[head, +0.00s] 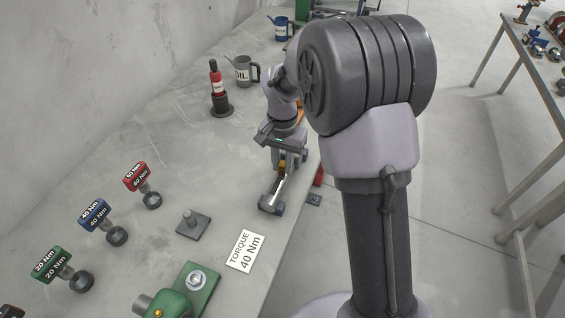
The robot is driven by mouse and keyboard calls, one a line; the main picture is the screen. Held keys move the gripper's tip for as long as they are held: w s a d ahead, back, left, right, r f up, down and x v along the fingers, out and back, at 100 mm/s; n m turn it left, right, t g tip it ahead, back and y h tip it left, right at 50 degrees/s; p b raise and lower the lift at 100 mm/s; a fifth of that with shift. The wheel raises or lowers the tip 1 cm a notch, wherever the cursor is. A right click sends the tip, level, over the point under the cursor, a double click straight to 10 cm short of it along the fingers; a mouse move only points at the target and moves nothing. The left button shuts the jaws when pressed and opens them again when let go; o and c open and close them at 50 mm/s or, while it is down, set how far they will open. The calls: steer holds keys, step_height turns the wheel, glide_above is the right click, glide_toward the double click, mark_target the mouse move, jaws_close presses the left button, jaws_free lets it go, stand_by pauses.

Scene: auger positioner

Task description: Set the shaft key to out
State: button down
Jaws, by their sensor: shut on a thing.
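The auger positioner (271,200) is a small grey device with a pale shaft, near the right edge of the grey bench. My gripper (283,170) comes down from above at its far end. The jaws are shut around a small yellow part (283,164) there, which looks like the shaft key. The jaws and wrist hide most of this part. At this size I cannot tell whether the key is in or out.
A white card (245,251) reads "TORQUE 40 Nm". Green, blue (95,214) and red (138,176) torque tools stand at left. A green machine (183,295) is in front, a post on a plate (193,224) behind it.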

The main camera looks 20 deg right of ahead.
mark_target(276, 186)
steer(key=shift+s+a+b, duration=0.3)
steer(key=shift+s+a, duration=0.35)
steer(key=shift+s, duration=0.25)
steer(key=shift+s+a+b, duration=0.25)
steer(key=shift+s+a, duration=0.4)
steer(key=shift+s, duration=0.25)
steer(key=c, duration=1.2)
jaws_free()
steer(key=shift+s+a, duration=0.1)
steer(key=shift+a, duration=0.05)
steer(key=shift+c, duration=0.2)
steer(key=shift+r, duration=0.15)
step_height(276, 186, up, 17)
steer(key=p, duration=0.6)
steer(key=shift+p, duration=0.3)
